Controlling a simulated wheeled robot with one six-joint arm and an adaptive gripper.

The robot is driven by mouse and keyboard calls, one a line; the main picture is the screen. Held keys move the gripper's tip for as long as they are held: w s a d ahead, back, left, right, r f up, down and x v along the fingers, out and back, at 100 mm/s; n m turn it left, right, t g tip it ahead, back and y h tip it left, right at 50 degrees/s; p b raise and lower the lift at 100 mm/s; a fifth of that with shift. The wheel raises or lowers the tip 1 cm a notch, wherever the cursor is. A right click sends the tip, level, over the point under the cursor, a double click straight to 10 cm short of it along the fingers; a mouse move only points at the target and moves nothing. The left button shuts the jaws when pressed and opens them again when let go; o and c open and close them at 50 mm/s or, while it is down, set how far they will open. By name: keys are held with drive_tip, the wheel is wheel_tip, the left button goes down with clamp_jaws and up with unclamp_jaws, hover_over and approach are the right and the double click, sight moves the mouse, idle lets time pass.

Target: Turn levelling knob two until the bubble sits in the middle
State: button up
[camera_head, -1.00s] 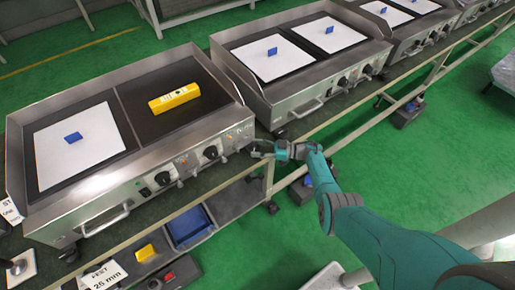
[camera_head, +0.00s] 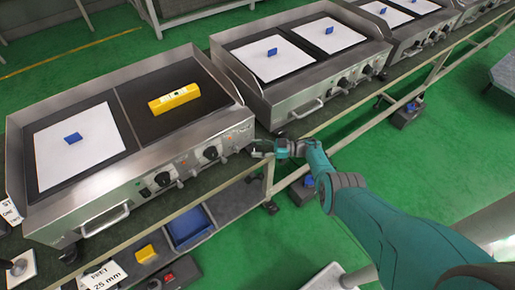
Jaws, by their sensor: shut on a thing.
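A yellow spirit level (camera_head: 174,98) lies on the dark right half of the nearest griddle (camera_head: 150,118). Its small vial window shows near the middle of its top, but the bubble is too small to place. My gripper (camera_head: 257,148) is at the griddle's front right corner, low beside the rail. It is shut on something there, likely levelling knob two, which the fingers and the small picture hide. My teal arm reaches in from the lower right.
Front dials (camera_head: 210,152) and a handle (camera_head: 104,218) stick out from the griddle. A second griddle (camera_head: 300,60) stands close on the right. A rail (camera_head: 330,145) runs along the bench front. A blue bin (camera_head: 190,228) and a sign (camera_head: 103,275) sit below.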

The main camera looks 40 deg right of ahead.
drive_tip(key=o, duration=1.2)
drive_tip(key=shift+c, duration=0.2)
drive_tip(key=v, duration=0.7)
drive_tip(key=shift+d, duration=0.15)
drive_tip(key=shift+s, duration=0.15)
